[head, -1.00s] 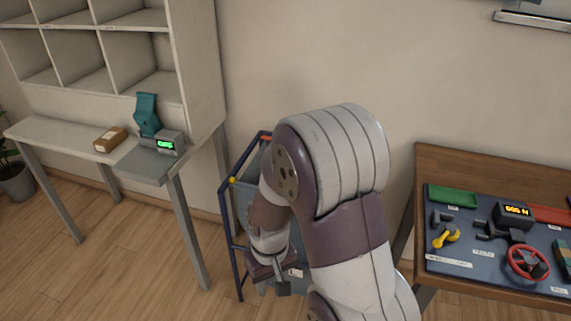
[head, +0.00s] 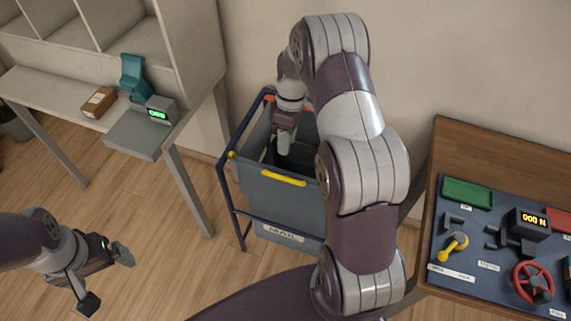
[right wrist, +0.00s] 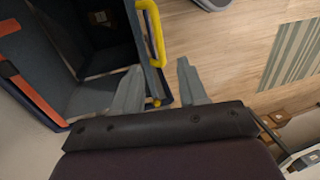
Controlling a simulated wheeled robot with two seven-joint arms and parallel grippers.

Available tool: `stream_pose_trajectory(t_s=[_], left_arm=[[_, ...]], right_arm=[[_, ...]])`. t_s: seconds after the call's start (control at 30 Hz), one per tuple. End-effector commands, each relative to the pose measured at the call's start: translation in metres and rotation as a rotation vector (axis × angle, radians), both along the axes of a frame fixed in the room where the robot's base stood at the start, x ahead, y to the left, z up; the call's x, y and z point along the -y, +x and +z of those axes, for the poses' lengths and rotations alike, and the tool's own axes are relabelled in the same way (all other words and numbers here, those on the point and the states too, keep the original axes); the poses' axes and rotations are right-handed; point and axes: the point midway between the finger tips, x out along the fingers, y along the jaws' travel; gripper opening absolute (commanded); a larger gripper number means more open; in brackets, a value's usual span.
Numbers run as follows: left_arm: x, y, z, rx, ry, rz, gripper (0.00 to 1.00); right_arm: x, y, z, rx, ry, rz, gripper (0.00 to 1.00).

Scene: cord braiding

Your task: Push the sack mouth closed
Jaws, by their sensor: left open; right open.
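The grey-blue sack (head: 281,202) hangs in a dark blue frame stand, with a yellow handle (head: 284,179) on its near rim and an orange strip along the far side. Its mouth is open, showing a dark inside. My right gripper (head: 283,147) points down at the mouth; my arm hides part of the right side. In the right wrist view, the open, empty fingers (right wrist: 158,82) show one over the sack and one over the floor, with the yellow handle (right wrist: 152,35) near them. Contact cannot be told. My left gripper (head: 106,278) is open and empty at lower left.
A shelf desk (head: 50,98) with a small box (head: 99,102) and a scale with a green display (head: 158,112) stands left of the sack. A wooden workbench (head: 480,140) with a panel of controls stands at right. Floor between the desk and sack is clear.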

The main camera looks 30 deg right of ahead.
Motion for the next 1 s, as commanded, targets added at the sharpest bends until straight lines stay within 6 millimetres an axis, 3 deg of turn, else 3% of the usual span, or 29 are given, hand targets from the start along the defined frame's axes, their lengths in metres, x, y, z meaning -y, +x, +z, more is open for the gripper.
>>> stream_pose_trajectory(t_s=[0.5, 0.87, 0.97, 1.0], left_arm=[[0.0, 0.0, 0.014, 0.001, 0.0, 0.0, 0.95], [0.0, 0.0, 0.014, 0.001, 0.0, 0.0, 0.95], [0.0, 0.0, 0.014, 0.001, 0.0, 0.0, 0.95], [0.0, 0.0, 0.014, 0.001, 0.0, 0.0, 0.95]], right_arm=[[-0.017, -0.015, -0.108, -0.002, -0.001, 0.0, 0.42], [-0.018, -0.016, -0.12, 0.001, -0.001, -0.001, 0.42], [-0.018, -0.016, -0.12, 0.001, -0.001, -0.001, 0.16], [-0.018, -0.016, -0.12, 0.001, -0.001, -0.001, 0.03]])
